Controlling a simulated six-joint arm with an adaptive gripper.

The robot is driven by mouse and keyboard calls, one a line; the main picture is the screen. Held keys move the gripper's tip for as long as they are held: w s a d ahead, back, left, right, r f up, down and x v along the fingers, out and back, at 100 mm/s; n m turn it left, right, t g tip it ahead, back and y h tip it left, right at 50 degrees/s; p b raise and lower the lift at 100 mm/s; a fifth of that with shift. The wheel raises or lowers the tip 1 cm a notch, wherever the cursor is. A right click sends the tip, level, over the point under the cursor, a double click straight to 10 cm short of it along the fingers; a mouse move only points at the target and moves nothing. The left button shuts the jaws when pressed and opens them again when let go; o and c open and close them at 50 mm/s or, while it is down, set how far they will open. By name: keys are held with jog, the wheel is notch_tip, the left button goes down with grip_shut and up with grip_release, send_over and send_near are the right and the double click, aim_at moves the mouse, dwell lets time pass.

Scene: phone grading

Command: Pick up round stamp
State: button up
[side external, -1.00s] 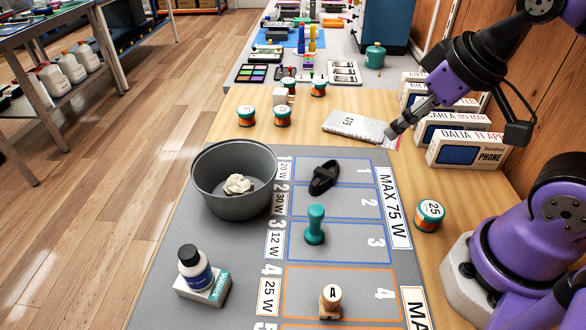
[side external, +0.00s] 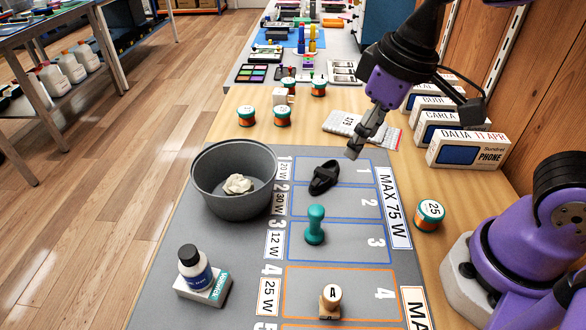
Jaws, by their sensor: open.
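A teal stamp (side external: 315,224) with a knob handle and round base stands upright on the grey mat, by the line between areas 2 and 3. A wooden stamp (side external: 330,300) marked A, with a blockier base, stands in area 4. My gripper (side external: 352,154) is open and empty, pointing down above the far edge of the mat. It is beyond the teal stamp and slightly to its right, clearly apart from it. A black strapped object (side external: 324,177) lies in area 1, between the gripper and the teal stamp in the picture.
A grey pot (side external: 225,205) with a pale lump inside stands left of the numbered areas. A bottle (side external: 193,268) stands on a small box at front left. A tin marked 25 (side external: 429,215) and phone boxes (side external: 465,150) are to the right. A bubble-wrap pouch (side external: 350,124) lies behind.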

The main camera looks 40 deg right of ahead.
aim_at(315, 221)
jog(key=a+f+n+g, duration=0.1)
jog(key=a, duration=0.1)
jog(key=a+f+n+g, duration=0.1)
jog(key=a, duration=0.2)
jog(key=w+a+f, duration=0.1)
jog(key=a+f, duration=0.1)
jog(key=shift+a+n+g+h, duration=0.3)
jog(key=shift+n+g, duration=0.1)
notch_tip(315, 221, down, 5)
jog(key=shift+r, duration=0.15)
jog(key=f, duration=0.5)
jog(key=shift+w+d+f, duration=0.15)
jog(key=shift+w+f, duration=0.1)
jog(key=shift+f, duration=0.1)
grip_shut()
